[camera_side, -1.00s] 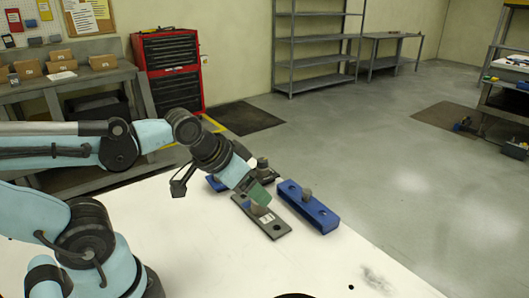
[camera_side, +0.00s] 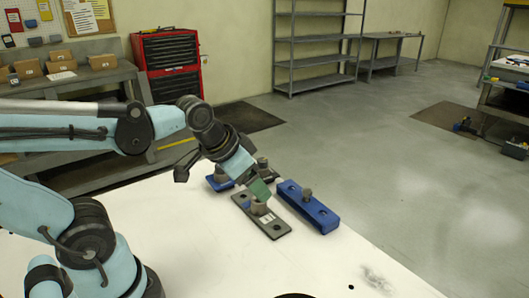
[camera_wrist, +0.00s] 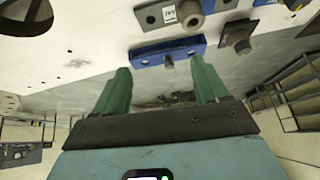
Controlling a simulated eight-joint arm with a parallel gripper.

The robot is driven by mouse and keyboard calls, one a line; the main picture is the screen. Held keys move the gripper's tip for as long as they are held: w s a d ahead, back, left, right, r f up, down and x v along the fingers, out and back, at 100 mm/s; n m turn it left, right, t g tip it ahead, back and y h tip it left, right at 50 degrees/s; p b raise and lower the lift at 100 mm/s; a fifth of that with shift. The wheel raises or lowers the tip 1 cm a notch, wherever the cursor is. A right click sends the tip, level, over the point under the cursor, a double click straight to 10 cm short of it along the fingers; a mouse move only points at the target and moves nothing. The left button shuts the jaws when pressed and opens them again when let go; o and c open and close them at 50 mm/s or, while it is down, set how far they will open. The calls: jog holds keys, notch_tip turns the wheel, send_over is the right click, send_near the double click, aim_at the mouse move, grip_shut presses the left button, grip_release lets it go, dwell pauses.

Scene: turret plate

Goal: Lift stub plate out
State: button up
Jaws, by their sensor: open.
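My gripper (camera_side: 261,190) has green fingers and hangs tilted just above a dark flat plate (camera_side: 274,228) with a short round stub (camera_side: 259,208), a pale label and holes. In the side view the fingertips overlap the stub; I cannot tell whether they touch it. In the wrist view my gripper (camera_wrist: 161,80) is open, with nothing visibly held between its fingers. That view shows the labelled dark plate (camera_wrist: 150,17) and its stub (camera_wrist: 190,14) at the top edge, partly cut off. Which plate the task means is not marked.
A blue bar (camera_side: 322,217) with a grey knob lies right of the dark plate; the wrist view shows this bar (camera_wrist: 150,54) beyond the fingers. Another blue block (camera_side: 217,184) and a stub (camera_side: 263,163) are behind, partly hidden by my gripper. The white table's front is mostly clear.

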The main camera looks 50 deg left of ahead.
jog(key=w+a+m+g, duration=0.5)
jog(key=w+a, duration=0.1)
jog(key=a, duration=0.1)
jog(key=m+g, duration=0.1)
send_over(259, 201)
jog(key=f, duration=0.8)
jog(key=shift+s, duration=0.25)
jog(key=shift+s+d+f, duration=0.1)
jog(key=shift+d+f, duration=0.1)
jog(key=shift+f, duration=1.15)
jog(key=shift+d+f, duration=0.2)
jog(key=shift+f, duration=1.1)
jog(key=shift+c, duration=0.2)
grip_shut()
